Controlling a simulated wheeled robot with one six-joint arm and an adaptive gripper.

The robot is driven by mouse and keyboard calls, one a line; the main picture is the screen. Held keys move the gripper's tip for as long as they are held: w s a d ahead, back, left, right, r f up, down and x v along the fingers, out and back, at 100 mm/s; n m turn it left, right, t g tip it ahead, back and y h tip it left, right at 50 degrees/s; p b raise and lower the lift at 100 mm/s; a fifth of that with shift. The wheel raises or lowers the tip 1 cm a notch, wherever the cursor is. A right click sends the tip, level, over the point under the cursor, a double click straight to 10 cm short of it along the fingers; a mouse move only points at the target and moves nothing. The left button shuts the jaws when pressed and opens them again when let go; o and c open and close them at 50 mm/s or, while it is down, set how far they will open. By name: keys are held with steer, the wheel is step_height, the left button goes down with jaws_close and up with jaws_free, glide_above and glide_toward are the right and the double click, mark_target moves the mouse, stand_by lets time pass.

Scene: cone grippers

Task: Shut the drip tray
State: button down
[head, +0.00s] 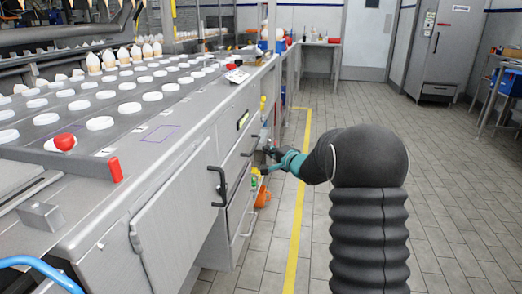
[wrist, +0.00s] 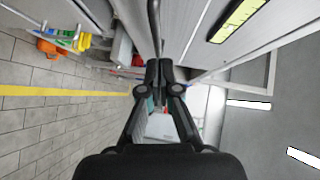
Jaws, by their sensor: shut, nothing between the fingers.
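The long grey machine (head: 165,170) fills the left of the head view, with drawer-like fronts and handles on its side. I cannot tell for certain which front is the drip tray. A front (head: 237,163) below the yellow label is partly hidden by handles and my gripper. My gripper (head: 268,158) is beside the machine's side at handle height. In the wrist view, my gripper (wrist: 163,68) has its black fingers together and holds nothing. A dark handle bar (wrist: 153,22) runs just ahead of the fingertips. I cannot tell whether they touch.
A black handle (head: 217,187) sticks out from a nearer door (head: 172,215). An orange object (head: 262,197) sits low beside the machine. A yellow floor line (head: 297,205) runs alongside. The tiled floor (head: 450,170) to the right is clear.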

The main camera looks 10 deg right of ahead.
steer(key=d+v, duration=0.1)
steer(key=v, duration=0.9)
steer(key=s+d+f+n+g+h, duration=0.3)
steer(key=s+d+f+n+h, duration=0.1)
steer(key=d+f+h, duration=0.4)
steer(key=s+d+f+n+g+h, duration=0.15)
steer(key=s+g, duration=0.25)
steer(key=s, duration=0.5)
steer(key=s+a+r+n+g+y, duration=0.1)
steer(key=s+a+r+n, duration=0.1)
steer(key=s+a, duration=0.3)
steer(key=s+a+r+n+y, duration=0.1)
steer(key=s+a+r, duration=0.3)
steer(key=s, duration=1)
steer(key=s+a+r+n+g+y, duration=0.1)
steer(key=s+a+r+n, duration=0.1)
steer(key=s+a, duration=0.6)
steer(key=shift+s+r+n+g, duration=0.35)
steer(key=shift+s+n, duration=0.3)
steer(key=shift+s, duration=0.35)
